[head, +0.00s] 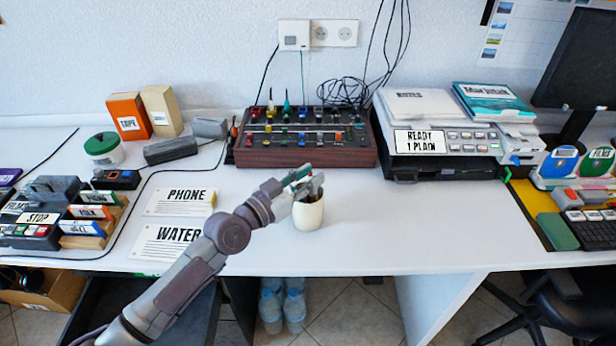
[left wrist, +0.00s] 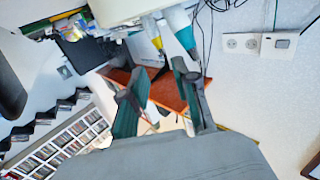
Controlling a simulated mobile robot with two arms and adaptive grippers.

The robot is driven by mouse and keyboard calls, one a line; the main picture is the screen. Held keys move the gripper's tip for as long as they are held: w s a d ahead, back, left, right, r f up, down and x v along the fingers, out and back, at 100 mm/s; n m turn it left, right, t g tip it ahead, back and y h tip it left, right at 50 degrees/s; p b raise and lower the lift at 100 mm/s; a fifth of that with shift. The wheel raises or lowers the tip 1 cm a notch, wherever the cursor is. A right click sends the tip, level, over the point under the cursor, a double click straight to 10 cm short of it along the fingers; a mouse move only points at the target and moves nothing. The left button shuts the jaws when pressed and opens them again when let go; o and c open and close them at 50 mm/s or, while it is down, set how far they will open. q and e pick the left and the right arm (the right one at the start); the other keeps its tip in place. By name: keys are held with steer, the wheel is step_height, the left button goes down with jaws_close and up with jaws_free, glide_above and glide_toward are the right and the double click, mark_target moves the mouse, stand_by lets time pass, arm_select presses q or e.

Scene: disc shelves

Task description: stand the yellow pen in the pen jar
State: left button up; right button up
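The pen jar (head: 308,214) is a small cream cup upright on the white desk. Its pale wall shows upside down at the top of the left wrist view (left wrist: 122,10). A yellow-and-white pen (left wrist: 151,28) stands at the jar's mouth there, beside a teal-and-white one (left wrist: 182,32). My left gripper (head: 309,180) is just above the jar and hides most of its mouth in the head view. Its two fingers are apart in the left wrist view (left wrist: 162,85), with no pen clearly held between them. My right gripper is out of view.
A mixer (head: 305,157) with upright knobs stands behind the jar. A printer (head: 440,168) is to its right. Paper cards marked PHONE (head: 185,208) and WATER (head: 165,246) lie to the left.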

arm_select(q)
steer(key=v, duration=1.2)
stand_by(1.0)
